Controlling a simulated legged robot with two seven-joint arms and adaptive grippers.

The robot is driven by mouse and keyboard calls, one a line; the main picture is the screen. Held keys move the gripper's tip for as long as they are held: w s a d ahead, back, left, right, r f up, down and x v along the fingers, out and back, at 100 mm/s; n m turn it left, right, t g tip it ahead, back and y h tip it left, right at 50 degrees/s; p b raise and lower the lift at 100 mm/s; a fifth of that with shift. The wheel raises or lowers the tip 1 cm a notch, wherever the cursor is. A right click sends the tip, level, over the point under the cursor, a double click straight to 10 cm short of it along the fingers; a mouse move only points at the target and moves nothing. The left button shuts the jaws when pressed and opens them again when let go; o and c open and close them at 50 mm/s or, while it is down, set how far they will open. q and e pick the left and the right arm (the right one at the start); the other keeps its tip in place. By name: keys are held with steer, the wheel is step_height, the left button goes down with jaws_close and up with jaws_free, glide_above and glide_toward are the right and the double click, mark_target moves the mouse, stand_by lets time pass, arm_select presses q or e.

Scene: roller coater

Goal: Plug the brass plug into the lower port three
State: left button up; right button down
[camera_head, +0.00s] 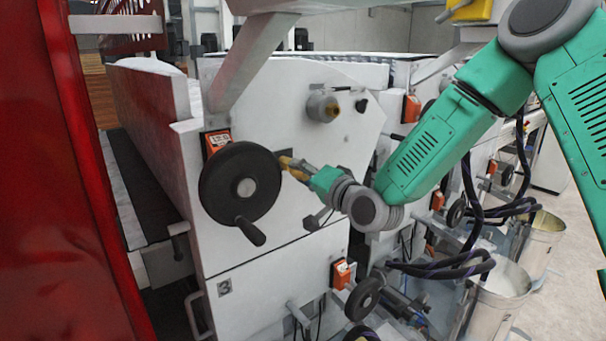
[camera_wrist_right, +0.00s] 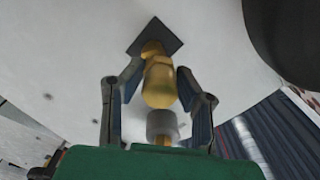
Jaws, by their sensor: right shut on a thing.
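My right gripper (camera_head: 298,170) is at the white machine panel (camera_head: 300,105), just right of the large black handwheel (camera_head: 240,183). In the right wrist view the two fingers of the gripper (camera_wrist_right: 158,98) close around the brass plug (camera_wrist_right: 159,84). The plug's far end lies over a dark square plate (camera_wrist_right: 172,44) on the white panel. I cannot tell whether the plug touches the plate or sits in an opening there. In the head view the plug (camera_head: 286,162) shows as a small yellow piece pointing at the panel. My left gripper is out of view.
The handwheel's crank (camera_head: 250,231) sticks out below left of my right gripper. A round grey fitting (camera_head: 322,107) projects above it. A red surface (camera_head: 70,180) fills the left side. Buckets (camera_head: 500,285) and dark hoses stand at the lower right.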

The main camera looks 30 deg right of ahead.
steer(key=shift+w+d, duration=0.1)
steer(key=shift+w, duration=0.15)
steer(key=shift+w+d+f, duration=0.15)
steer(key=shift+w+d, duration=0.15)
steer(key=shift+d, duration=0.15)
steer(key=shift+w+a, duration=0.35)
steer(key=shift+a, duration=0.05)
steer(key=shift+w, duration=0.15)
steer(key=shift+w+d, duration=0.1)
steer(key=shift+w, duration=0.1)
steer(key=c, duration=1.1)
jaws_free()
